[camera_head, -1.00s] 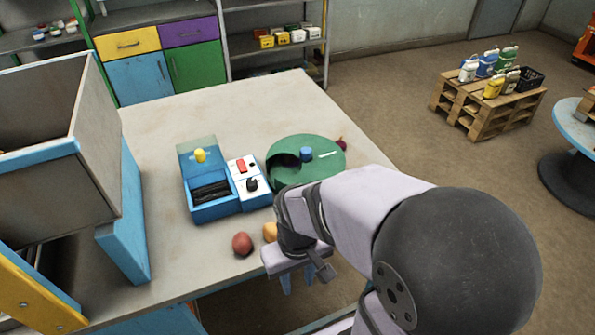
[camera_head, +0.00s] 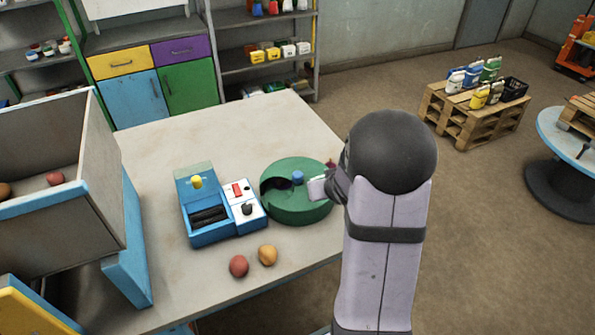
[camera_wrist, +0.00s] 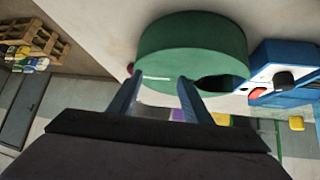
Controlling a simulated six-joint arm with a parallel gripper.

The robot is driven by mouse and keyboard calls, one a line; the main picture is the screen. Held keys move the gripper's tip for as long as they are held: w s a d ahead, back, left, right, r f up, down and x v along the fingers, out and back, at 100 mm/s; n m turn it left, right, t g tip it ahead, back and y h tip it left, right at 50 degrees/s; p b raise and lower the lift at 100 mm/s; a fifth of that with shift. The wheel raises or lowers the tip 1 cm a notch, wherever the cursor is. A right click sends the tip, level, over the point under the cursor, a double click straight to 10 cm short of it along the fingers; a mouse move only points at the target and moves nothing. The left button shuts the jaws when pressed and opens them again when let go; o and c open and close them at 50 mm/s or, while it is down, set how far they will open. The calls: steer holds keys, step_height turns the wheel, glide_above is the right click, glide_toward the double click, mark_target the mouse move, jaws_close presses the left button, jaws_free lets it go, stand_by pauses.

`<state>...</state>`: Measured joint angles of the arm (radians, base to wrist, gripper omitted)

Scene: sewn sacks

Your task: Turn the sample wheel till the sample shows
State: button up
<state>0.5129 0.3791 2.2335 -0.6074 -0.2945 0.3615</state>
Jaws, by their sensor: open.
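My gripper (camera_head: 315,188) is at the wheel's right, close to the knob. In the wrist view my two fingers (camera_wrist: 157,86) are apart with the white mark between them; contact is unclear.
A blue box (camera_head: 210,228) with a yellow knob and a white panel (camera_head: 243,201) stands just left of the wheel. A red ball (camera_head: 239,266) and an orange ball (camera_head: 267,255) lie in front. A large bin (camera_head: 60,235) stands at the left. The table's back is clear.

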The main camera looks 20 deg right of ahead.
mark_target(299, 175)
steer(key=shift+w+d+f+n+t+y, duration=0.15)
steer(key=shift+w+n+t+y, duration=0.55)
steer(key=shift+w+n+t, duration=0.35)
steer(key=shift+w+a+n+t+y, duration=0.35)
steer(key=shift+n+t+y, duration=0.1)
steer(key=shift+t+y, duration=0.1)
steer(key=shift+s+a+r+n+t+y, duration=0.1)
steer(key=shift+a+r+n+t+y, duration=0.2)
steer(key=shift+a+n+t+y, duration=0.25)
steer(key=shift+a+r+n+t+y, duration=0.25)
steer(key=shift+a+n+y, duration=0.1)
steer(key=shift+a+y, duration=0.3)
steer(key=shift+p+x, duration=1.05)
steer(key=shift+x, duration=2.6)
jaws_close()
